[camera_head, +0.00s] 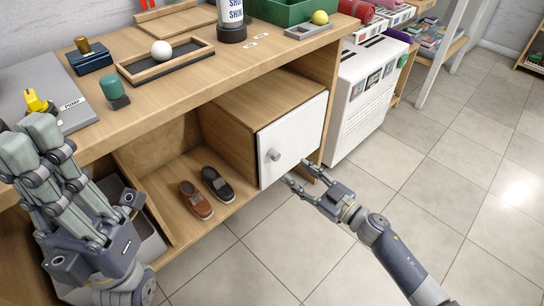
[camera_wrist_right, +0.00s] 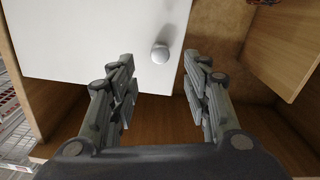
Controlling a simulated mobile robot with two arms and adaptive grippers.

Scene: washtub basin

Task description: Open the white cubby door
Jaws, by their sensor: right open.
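The white cubby door (camera_head: 300,132) fronts a wooden box under the bench and looks shut or nearly so in the head view. Its round grey knob (camera_head: 273,155) sits near the door's left edge. My right gripper (camera_head: 302,178) is open, just in front of the door, below and right of the knob. In the right wrist view the white door (camera_wrist_right: 90,45) fills the upper left, and the knob (camera_wrist_right: 160,54) shows between the open fingers, beyond their tips. No contact with the knob is visible. My left gripper (camera_head: 30,140) is over the bench's left end; its opening is unclear.
The wooden bench (camera_head: 150,105) holds a tray with a white ball, a spray can and a green bin. A brown shoe (camera_head: 196,200) and a black shoe (camera_head: 217,184) lie in the open compartment left of the door. A white cabinet (camera_head: 365,90) stands right. The tiled floor in front is clear.

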